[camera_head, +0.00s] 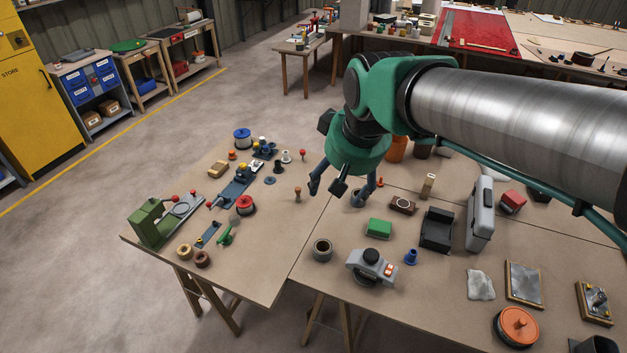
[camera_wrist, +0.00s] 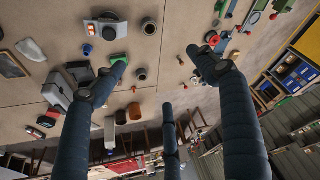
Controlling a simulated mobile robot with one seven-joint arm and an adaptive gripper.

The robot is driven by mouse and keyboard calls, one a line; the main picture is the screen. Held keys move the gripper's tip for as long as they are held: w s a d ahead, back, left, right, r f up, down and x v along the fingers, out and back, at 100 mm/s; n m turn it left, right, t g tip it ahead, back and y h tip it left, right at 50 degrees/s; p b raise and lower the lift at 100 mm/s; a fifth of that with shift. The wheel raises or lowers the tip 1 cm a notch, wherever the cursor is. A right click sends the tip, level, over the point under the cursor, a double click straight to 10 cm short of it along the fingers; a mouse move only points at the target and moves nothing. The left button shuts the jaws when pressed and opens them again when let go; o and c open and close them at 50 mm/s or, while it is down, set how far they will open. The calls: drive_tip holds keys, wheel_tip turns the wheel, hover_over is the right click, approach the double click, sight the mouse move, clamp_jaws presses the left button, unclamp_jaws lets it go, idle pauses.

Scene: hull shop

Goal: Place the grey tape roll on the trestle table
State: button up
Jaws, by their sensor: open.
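My gripper (camera_head: 342,187) is open above the tabletops, its fingers spread and nothing seen between them; the fingers also show in the wrist view (camera_wrist: 157,65). A grey ring-shaped roll (camera_head: 322,249) lies on the right-hand tabletop near the seam, apart from my gripper; it shows in the wrist view (camera_wrist: 149,26). A second grey round piece (camera_head: 357,199) is just below my fingers, partly covered by one; it shows in the wrist view (camera_wrist: 141,73). I cannot tell for sure which is the tape roll. The trestle table (camera_head: 275,268) has wooden legs; its left top adjoins the right one.
A green machine (camera_head: 152,224), a red-topped spool (camera_head: 245,205) and brown rings (camera_head: 202,258) stand on the left top. A grey-and-black device (camera_head: 371,268), a green block (camera_head: 379,227) and a grey case (camera_head: 480,212) crowd the right one. Bare board shows around the seam.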

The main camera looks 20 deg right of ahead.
drive_tip(key=s+a+f+t, duration=0.1)
drive_tip(key=s+a, duration=0.2)
drive_tip(key=s, duration=0.9)
drive_tip(key=shift+s+a, duration=0.3)
drive_tip(key=shift+a, duration=0.05)
drive_tip(key=shift+f, duration=0.1)
